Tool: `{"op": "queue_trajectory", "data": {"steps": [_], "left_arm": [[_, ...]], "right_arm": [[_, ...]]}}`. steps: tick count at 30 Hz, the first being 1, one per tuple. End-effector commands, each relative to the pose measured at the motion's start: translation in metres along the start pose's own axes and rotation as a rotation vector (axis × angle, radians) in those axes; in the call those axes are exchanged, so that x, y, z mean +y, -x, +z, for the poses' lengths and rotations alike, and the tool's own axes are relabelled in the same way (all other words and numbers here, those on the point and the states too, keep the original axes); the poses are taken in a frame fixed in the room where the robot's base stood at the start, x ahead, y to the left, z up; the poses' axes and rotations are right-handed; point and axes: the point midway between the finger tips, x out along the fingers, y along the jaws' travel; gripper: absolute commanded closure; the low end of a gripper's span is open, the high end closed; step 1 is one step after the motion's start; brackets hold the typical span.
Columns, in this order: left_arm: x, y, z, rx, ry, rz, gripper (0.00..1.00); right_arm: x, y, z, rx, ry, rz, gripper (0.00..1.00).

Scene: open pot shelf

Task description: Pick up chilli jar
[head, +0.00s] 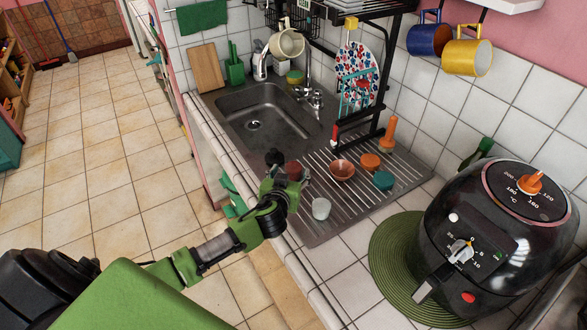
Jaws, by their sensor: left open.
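My left gripper (287,171) is open over the left edge of the ribbed steel drainboard. A small dark red object (293,170), which may be the chilli jar, shows between or just behind its fingers. The gripper hides part of it, and I cannot tell whether they touch. No label is readable on anything here. A small orange item (370,162) and a teal item (383,181) stand farther right on the drainboard. My right gripper is not in view.
A clear glass (321,209) stands close to the right of my left gripper. A brown bowl (342,170) is on the drainboard (345,205). A black rack (375,95) rises behind. The sink (270,130) is empty. A black air fryer (490,235) sits at right.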

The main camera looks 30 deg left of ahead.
Motion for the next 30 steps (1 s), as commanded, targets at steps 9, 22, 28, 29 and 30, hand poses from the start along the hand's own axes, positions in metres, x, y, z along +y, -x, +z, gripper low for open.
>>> {"op": "queue_trajectory", "data": {"steps": [9,22,28,29,30], "left_arm": [[0.003,-0.035,-0.002,0.001,0.0,-0.001,0.42],[0.003,-0.046,0.0,0.0,0.0,0.0,0.42],[0.003,-0.046,0.0,0.0,0.0,0.0,0.88],[0.003,-0.046,0.0,0.0,0.0,0.0,0.88],[0.003,-0.046,-0.001,0.001,0.001,0.0,0.88]], "right_arm": [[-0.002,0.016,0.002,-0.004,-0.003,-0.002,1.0],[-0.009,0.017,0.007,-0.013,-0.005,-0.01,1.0],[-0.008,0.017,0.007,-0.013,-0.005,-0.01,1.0],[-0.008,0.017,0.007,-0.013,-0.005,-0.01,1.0],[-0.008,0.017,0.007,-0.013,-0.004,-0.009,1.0]]}}
